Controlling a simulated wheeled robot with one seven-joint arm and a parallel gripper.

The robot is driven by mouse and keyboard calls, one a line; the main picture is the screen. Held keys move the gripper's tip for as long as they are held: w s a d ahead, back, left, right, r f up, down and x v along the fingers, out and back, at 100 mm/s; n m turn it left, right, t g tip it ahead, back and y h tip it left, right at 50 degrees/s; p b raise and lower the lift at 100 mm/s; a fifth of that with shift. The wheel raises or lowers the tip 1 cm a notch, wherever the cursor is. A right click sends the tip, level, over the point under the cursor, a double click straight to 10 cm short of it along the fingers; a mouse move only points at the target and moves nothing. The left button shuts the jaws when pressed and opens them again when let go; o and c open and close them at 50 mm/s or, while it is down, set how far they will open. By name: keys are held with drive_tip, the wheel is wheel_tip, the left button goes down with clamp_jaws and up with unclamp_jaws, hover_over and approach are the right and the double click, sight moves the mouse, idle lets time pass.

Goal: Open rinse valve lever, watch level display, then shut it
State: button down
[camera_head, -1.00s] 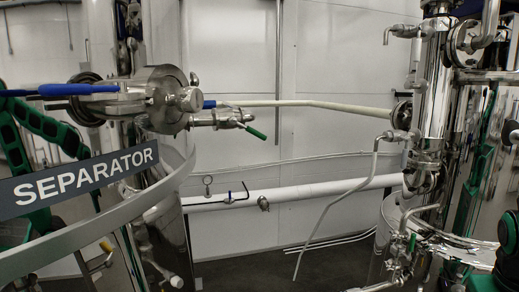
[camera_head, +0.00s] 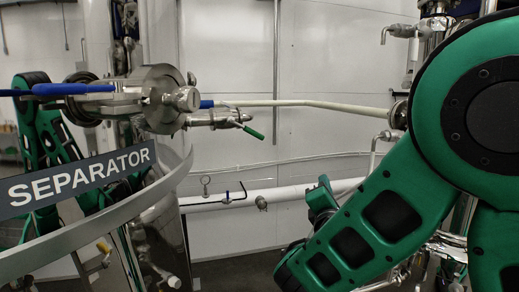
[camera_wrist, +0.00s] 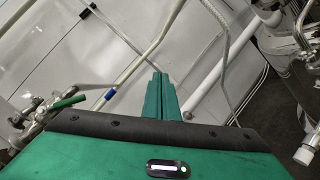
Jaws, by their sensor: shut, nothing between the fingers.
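A small valve with a green lever handle (camera_head: 253,132) sits on the pipe to the right of the steel separator fitting (camera_head: 165,98). The handle slants down to the right. A valve with a green handle also shows at the left of the wrist view (camera_wrist: 68,102). A long blue handle (camera_head: 75,89) points left from the fitting. No label shows which is the rinse valve, and I see no level display. My gripper (camera_wrist: 160,78) is shut and empty, its green fingers together, apart from the green handle.
A pale hose (camera_head: 300,103) runs across to the right-hand vessel. A curved rail with the SEPARATOR sign (camera_head: 80,180) crosses the left front. A white pipe (camera_head: 225,200) with a small black-handled valve runs along the wall. Free room lies between the vessels.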

sight(246, 130)
drive_tip(key=s+a+r+n+t+y, duration=0.1)
drive_tip(key=s+a+n+y, duration=0.1)
drive_tip(key=a+n+y, duration=0.45)
drive_tip(key=s+a+r+n+y, duration=0.2)
drive_tip(key=a+n, duration=0.1)
drive_tip(key=a, duration=0.7)
drive_tip(key=d+r+x, duration=0.1)
drive_tip(key=r+x, duration=0.1)
drive_tip(key=x, duration=1)
drive_tip(key=shift+r, duration=0.35)
drive_tip(key=shift+s+d, duration=0.1)
drive_tip(key=shift+d, duration=0.1)
